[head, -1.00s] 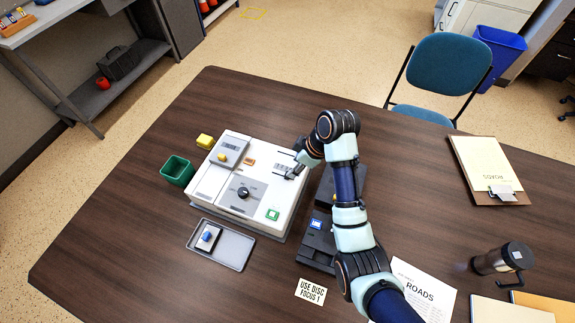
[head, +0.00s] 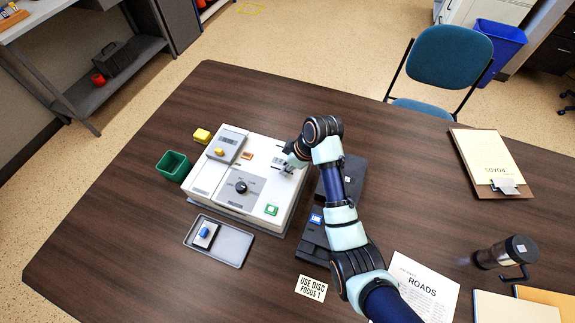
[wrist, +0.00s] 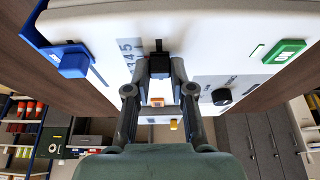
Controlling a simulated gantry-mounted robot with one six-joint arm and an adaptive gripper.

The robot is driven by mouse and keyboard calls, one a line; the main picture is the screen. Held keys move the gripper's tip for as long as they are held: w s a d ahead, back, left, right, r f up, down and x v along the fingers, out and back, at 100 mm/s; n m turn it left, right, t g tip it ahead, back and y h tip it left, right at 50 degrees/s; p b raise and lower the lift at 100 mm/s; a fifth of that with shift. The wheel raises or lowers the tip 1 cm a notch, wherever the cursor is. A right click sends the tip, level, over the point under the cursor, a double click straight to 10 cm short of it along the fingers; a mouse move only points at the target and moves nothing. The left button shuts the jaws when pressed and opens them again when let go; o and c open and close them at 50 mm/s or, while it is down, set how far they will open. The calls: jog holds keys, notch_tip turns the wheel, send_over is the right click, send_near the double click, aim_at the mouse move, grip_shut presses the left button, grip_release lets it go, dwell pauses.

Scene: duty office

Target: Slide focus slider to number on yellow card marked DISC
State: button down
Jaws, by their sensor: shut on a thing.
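The white machine (head: 225,205) stands on the table, left of my arm. My gripper (wrist: 160,67) is shut on the black focus slider knob (wrist: 159,62) on its top. The number scale (wrist: 128,50), with digits such as 3, 4 and 5, shows beside the knob in the wrist view; the other digits are hidden or unclear. In the head view my gripper (head: 287,169) hides the knob. The pale card (head: 311,289) at the table's front reads "USE DISC FOCUS 1".
A dark round dial (head: 241,187), a green button (head: 271,210) and a raised grey block (head: 227,145) sit on the machine. A dark device (head: 315,238) lies under my arm.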

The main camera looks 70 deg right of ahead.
aim_at(269, 166)
jog(key=w, duration=0.4)
jog(key=shift+w, duration=0.4)
jog(key=c, duration=1.4)
grip_release()
jog(key=o, duration=0.4)
jog(key=shift+w, duration=0.15)
